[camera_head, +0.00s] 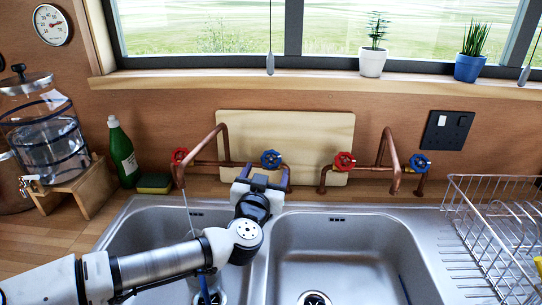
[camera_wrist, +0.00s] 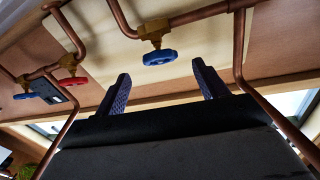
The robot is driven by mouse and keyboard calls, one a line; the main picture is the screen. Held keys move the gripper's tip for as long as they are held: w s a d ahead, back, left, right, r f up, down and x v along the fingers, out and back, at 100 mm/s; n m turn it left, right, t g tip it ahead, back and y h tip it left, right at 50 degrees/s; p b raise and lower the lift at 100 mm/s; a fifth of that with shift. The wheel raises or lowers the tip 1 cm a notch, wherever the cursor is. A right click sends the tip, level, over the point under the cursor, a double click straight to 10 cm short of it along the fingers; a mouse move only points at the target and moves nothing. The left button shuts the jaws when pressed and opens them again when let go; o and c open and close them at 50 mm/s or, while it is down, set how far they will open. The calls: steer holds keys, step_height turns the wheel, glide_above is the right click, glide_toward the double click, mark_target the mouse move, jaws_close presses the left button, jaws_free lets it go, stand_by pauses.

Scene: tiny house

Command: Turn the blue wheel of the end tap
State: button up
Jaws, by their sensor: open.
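Two copper taps stand behind the sink, each with a red and a blue wheel. In the head view, the left tap (camera_head: 207,163) has a red wheel (camera_head: 180,155) and a blue wheel (camera_head: 271,159). The right tap (camera_head: 375,167) has a red wheel (camera_head: 344,161) and a blue wheel (camera_head: 420,163) at the far right. My gripper (camera_head: 267,178) is open and empty just in front of the left tap's blue wheel. In the wrist view, which is upside down, that blue wheel (camera_wrist: 160,57) shows beyond and between my open fingers (camera_wrist: 160,78), apart from them.
Below is a double steel sink (camera_head: 345,214). A dish rack (camera_head: 480,220) stands right; a green bottle (camera_head: 122,152), sponge (camera_head: 154,183) and water dispenser (camera_head: 45,130) stand left. A wooden board (camera_head: 310,130) leans behind the taps. Copper pipes flank my fingers. A thin stream falls from the left spout.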

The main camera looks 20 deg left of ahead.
mark_target(270, 161)
steer(key=w, duration=0.3)
steer(key=w+p, duration=0.1)
steer(key=w, duration=0.2)
steer(key=shift+w+a, duration=0.2)
steer(key=shift+w, duration=0.2)
steer(key=c, duration=1)
steer(key=shift+o, duration=0.2)
steer(key=shift+f, duration=0.1)
steer(key=shift+f+m+h, duration=0.15)
steer(key=shift+m+h, duration=0.25)
steer(key=shift+m+b, duration=0.3)
steer(key=shift+b, duration=0.05)
steer(key=shift+r+m+h, duration=0.2)
steer(key=shift+m+h, duration=0.6)
steer(key=shift+h, duration=0.2)
steer(key=shift+m+g+h, duration=0.5)
steer(key=shift+m+h, duration=0.4)
steer(key=shift+m, duration=0.1)
